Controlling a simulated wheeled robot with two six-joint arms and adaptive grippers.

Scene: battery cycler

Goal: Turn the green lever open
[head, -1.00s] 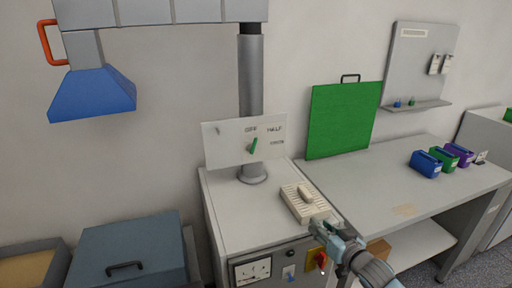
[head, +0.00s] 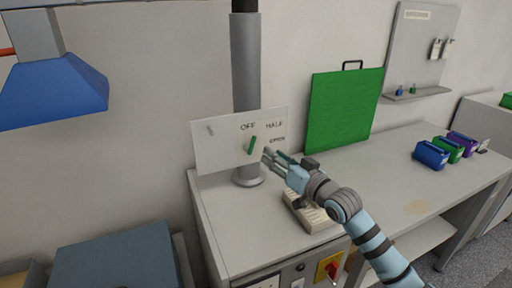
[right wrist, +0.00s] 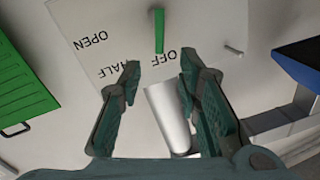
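The green lever (head: 252,145) stands on a white panel (head: 215,150) marked OFF, HALF and OPEN, in front of a grey vertical pipe. It tilts slightly right of upright and points near OFF. My right gripper (head: 271,158) is just to the right of the lever in the head view, below the OPEN label, and apart from it. In the right wrist view the lever (right wrist: 159,30) appears beyond the fingertips, with a clear gap between the two fingers (right wrist: 158,75). The right gripper is open and empty. My left gripper is not in view.
A beige slotted block (head: 312,215) lies on the cabinet top under my right arm. A red knob on a yellow plate (head: 330,268) is on the cabinet front. A blue hood (head: 55,90) hangs at left.

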